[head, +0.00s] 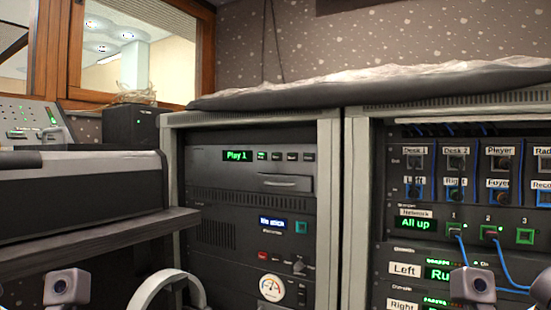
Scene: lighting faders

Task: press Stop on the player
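The player (250,170) is a dark unit at the top of the left rack, with a green display (237,156) reading "Play 1". A row of small buttons sits right of the display. The leftmost button (262,156) is lit green; the others (292,157) look dark. Their labels are too small to read, so I cannot tell which is Stop. My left gripper (67,287) and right gripper (473,285) show only partly at the bottom edge, well below and apart from the player. Their fingers cannot be made out.
A unit with a blue display (272,224) sits below the player. The right rack (357,210) holds a patch panel with blue cables (470,262). A shelf (100,243) with a dark device juts out at left. A pale curved band (168,284) shows at the bottom.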

